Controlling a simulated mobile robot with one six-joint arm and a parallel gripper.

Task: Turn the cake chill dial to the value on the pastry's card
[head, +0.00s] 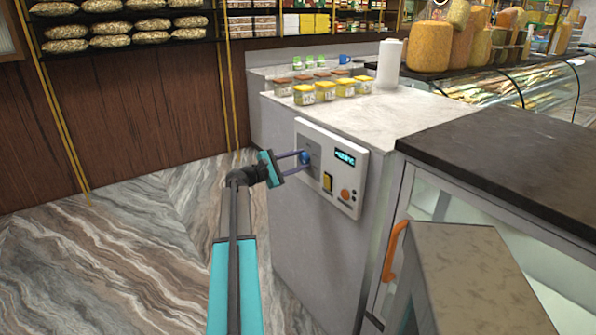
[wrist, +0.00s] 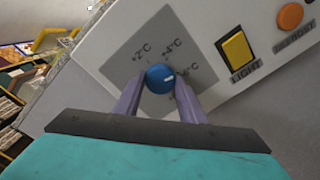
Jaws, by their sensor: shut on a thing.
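The blue chill dial (wrist: 157,76) sits on a grey plate (wrist: 190,45) marked "+2°C", "+4°C" and a third value partly covered by my finger, perhaps "+6°C". A short white mark on the dial points right in the wrist view, roughly between the last two labels. My gripper (wrist: 160,88) is shut on the dial, one purple finger on each side. In the head view, my gripper (head: 301,158) reaches the dial (head: 305,157) on the white control panel (head: 325,198) from the left. I cannot make out the pastry or its card.
The panel also has a small display (head: 345,158) with unclear text, a yellow light switch (head: 327,182) and an orange button (head: 345,194). Yellow-lidded tubs (head: 325,91) stand on the counter above. A dark-topped cabinet (head: 500,160) with an orange handle (head: 394,250) stands right. Floor at left is clear.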

